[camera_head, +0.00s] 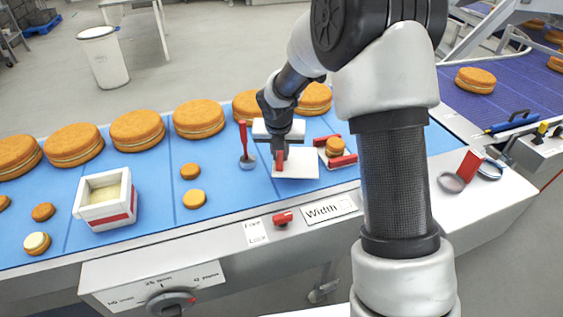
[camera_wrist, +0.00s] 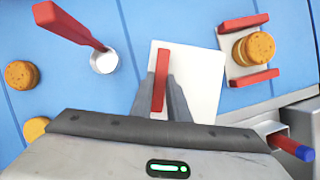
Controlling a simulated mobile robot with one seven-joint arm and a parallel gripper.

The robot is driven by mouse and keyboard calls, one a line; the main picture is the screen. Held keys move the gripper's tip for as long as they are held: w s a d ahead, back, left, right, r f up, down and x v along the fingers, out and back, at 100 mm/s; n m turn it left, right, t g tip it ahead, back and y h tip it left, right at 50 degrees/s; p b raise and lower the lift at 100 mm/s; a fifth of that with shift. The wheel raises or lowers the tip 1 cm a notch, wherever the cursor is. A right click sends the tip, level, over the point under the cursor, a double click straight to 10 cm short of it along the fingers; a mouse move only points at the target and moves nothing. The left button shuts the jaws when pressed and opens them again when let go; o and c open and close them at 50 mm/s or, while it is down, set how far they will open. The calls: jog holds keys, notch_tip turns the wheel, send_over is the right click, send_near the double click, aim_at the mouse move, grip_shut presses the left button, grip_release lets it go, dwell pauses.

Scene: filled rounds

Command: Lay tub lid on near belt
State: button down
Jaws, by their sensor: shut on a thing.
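The tub lid (camera_head: 299,164) is a flat white square with a red bar handle. My gripper (camera_head: 281,158) is shut on that handle. In the wrist view the lid (camera_wrist: 205,82) lies flat below my fingers, with the red handle between them. The lid is over the blue near belt (camera_head: 232,178), close to its front edge; I cannot tell whether it touches the belt. The white tub (camera_head: 107,220) with a red band stands open at the left on the same belt, with pale cream inside.
A red-handled tool (camera_head: 243,140) with a round foot stands left of the lid. A small filled round (camera_head: 334,147) sits between red jaws at the right. Large rounds (camera_head: 198,118) line the back; small rounds (camera_head: 194,198) lie between tub and lid.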

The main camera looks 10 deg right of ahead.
jog(key=shift+f, duration=1.5)
jog(key=shift+f, duration=0.1)
jog(key=c, duration=1.7)
grip_release()
